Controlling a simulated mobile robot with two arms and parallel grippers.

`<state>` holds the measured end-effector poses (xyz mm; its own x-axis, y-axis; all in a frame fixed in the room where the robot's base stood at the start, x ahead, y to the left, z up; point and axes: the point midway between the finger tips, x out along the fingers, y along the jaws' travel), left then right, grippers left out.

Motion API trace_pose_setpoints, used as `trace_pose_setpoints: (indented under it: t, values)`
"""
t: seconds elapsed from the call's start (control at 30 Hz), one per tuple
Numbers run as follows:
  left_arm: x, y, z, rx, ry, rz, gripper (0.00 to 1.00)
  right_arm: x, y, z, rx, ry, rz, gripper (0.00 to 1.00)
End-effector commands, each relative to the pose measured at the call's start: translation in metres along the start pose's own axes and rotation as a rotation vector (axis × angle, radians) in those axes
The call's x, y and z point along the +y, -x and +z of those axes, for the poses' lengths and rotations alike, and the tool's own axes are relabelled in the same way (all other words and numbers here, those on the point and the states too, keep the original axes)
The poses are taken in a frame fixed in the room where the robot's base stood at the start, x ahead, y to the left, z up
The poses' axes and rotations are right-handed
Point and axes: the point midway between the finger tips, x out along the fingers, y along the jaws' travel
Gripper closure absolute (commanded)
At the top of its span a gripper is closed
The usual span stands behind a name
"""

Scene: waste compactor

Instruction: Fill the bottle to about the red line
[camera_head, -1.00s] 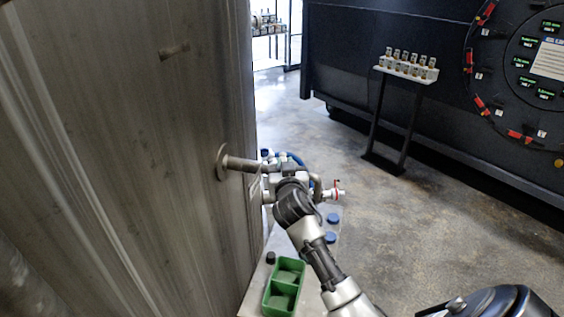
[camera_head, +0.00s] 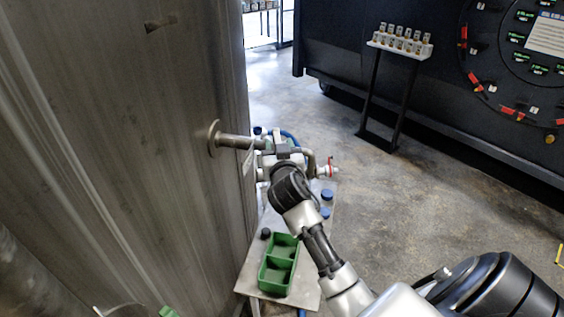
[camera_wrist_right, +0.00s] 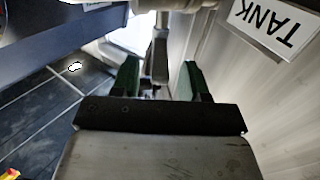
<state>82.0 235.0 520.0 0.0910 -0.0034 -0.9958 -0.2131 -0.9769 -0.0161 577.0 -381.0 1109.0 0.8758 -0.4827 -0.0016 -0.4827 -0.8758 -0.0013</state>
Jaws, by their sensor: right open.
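The steel tank (camera_head: 120,140) fills the left of the head view. A pipe (camera_head: 235,142) comes out of it to a valve with a red-marked outlet (camera_head: 331,170). My right arm reaches this valve, and its wrist hides part of it. In the right wrist view my right gripper (camera_wrist_right: 158,78) is open, with a metal pipe or handle part (camera_wrist_right: 160,50) beyond and between its green fingers. Whether they touch it is unclear. A pale curved edge (camera_head: 120,309) and a green piece show at the bottom edge, perhaps my left gripper with something. No bottle is clearly identifiable near the valve.
A small table (camera_head: 300,290) below the valve holds a green two-part tray (camera_head: 280,265), blue caps (camera_head: 326,195) and a black cap (camera_head: 266,233). A stand with several small bottles (camera_head: 402,40) is at the back. A TANK label (camera_wrist_right: 274,22) shows on the tank.

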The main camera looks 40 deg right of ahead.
Motion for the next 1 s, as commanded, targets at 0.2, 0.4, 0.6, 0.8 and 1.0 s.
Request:
trace_pose_setpoints:
  t: [0.2, 0.4, 0.6, 0.8, 1.0]
  values:
    - [0.001, -0.015, 0.002, 0.000, 0.000, 0.000, 1.00, 0.000, 0.046, 0.003, 0.001, -0.001, -0.001, 0.55]
    - [0.001, -0.020, 0.002, -0.001, 0.000, 0.001, 1.00, 0.000, 0.072, 0.002, 0.001, 0.000, -0.001, 0.55]
    - [0.001, -0.020, 0.002, -0.001, 0.000, 0.000, 1.00, 0.000, 0.078, 0.001, 0.000, 0.002, 0.000, 0.55]
    - [0.001, -0.020, 0.002, -0.001, 0.000, 0.000, 1.00, 0.000, 0.078, 0.000, 0.001, 0.002, 0.000, 0.55]
    - [0.001, -0.020, 0.002, -0.001, 0.000, 0.000, 1.00, 0.000, 0.078, 0.000, 0.001, 0.002, 0.000, 0.55]
